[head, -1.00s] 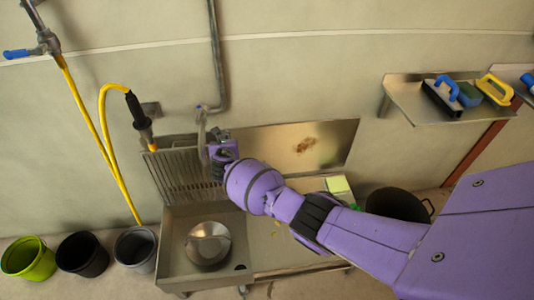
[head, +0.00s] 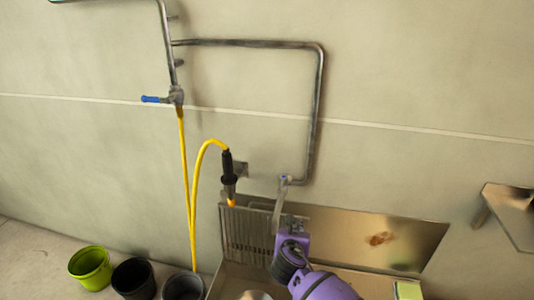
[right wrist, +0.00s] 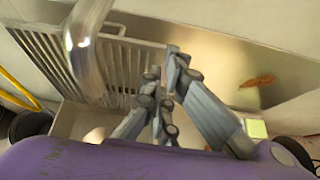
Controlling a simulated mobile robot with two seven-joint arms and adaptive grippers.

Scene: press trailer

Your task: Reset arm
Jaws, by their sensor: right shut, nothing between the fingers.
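My right arm's purple wrist shows at the bottom of the head view, with the right gripper (head: 291,222) just below the tap spout and in front of the sink's back panel. In the right wrist view the grey fingers of the right gripper (right wrist: 166,72) are closed together with nothing between them. The metal tap spout (right wrist: 90,40) is close by at the upper left there; it also shows in the head view (head: 280,195). I cannot tell whether the gripper touches it. My left gripper is not in view.
The steel sink's splash panel (head: 400,240) carries a brown stain. A ribbed rack (head: 245,235) stands at its left. A yellow hose with a black sprayer (head: 228,170) hangs on the wall. Green (head: 90,267) and dark buckets (head: 133,278) stand lower left. A steel shelf (head: 512,210) juts out at right.

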